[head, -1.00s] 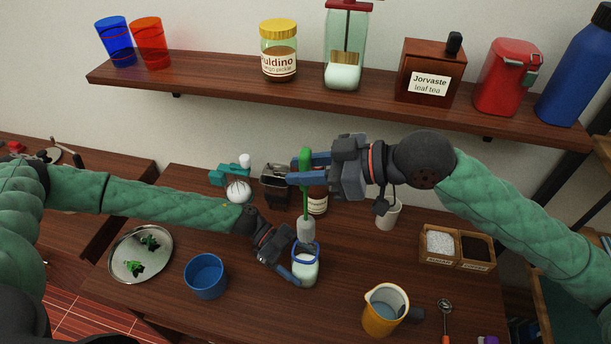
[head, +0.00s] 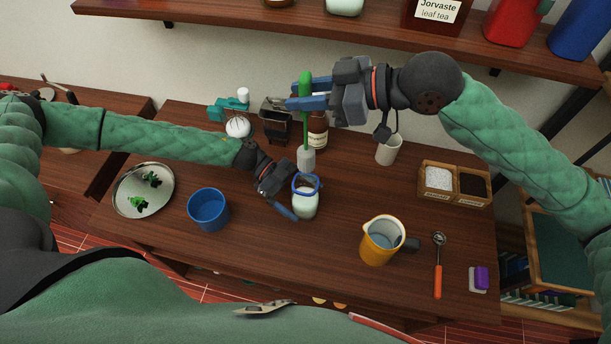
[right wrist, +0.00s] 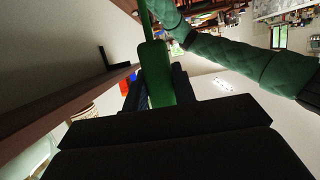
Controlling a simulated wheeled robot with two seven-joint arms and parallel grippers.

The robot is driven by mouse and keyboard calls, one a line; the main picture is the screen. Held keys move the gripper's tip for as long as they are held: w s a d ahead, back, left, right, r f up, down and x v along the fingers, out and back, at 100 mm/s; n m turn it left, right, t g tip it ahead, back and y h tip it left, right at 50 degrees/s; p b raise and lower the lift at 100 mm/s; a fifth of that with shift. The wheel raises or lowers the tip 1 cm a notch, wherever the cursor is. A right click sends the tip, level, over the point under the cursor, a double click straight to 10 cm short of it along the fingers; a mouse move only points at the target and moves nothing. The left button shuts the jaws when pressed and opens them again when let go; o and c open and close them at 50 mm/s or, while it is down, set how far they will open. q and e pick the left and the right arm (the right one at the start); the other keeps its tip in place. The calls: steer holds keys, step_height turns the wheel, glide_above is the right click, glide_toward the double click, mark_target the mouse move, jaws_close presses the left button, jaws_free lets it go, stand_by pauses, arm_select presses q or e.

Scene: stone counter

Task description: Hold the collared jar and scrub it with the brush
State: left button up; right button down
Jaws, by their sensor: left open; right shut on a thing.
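The collared jar (head: 305,204), pale with a blue collar, stands upright on the wooden counter in the head view. My left gripper (head: 291,198) is open beside it, with one blue finger low at the jar's front left; the other finger is mostly hidden. My right gripper (head: 304,103) is shut on the brush's green handle (head: 306,132), which also shows in the right wrist view (right wrist: 156,75). The brush hangs upright, its pale grey head (head: 306,159) just above the jar's mouth. I cannot tell whether it touches the rim.
A blue cup (head: 208,210) and a metal tray (head: 125,201) with green bits stand left. A yellow pitcher (head: 376,246), a red-handled tool (head: 438,272) and a wooden two-part box (head: 455,197) stand right. A shelf (head: 300,20) runs above.

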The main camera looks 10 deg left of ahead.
arm_select(q)
steer(key=shift+a, duration=0.1)
steer(key=v, duration=1.2)
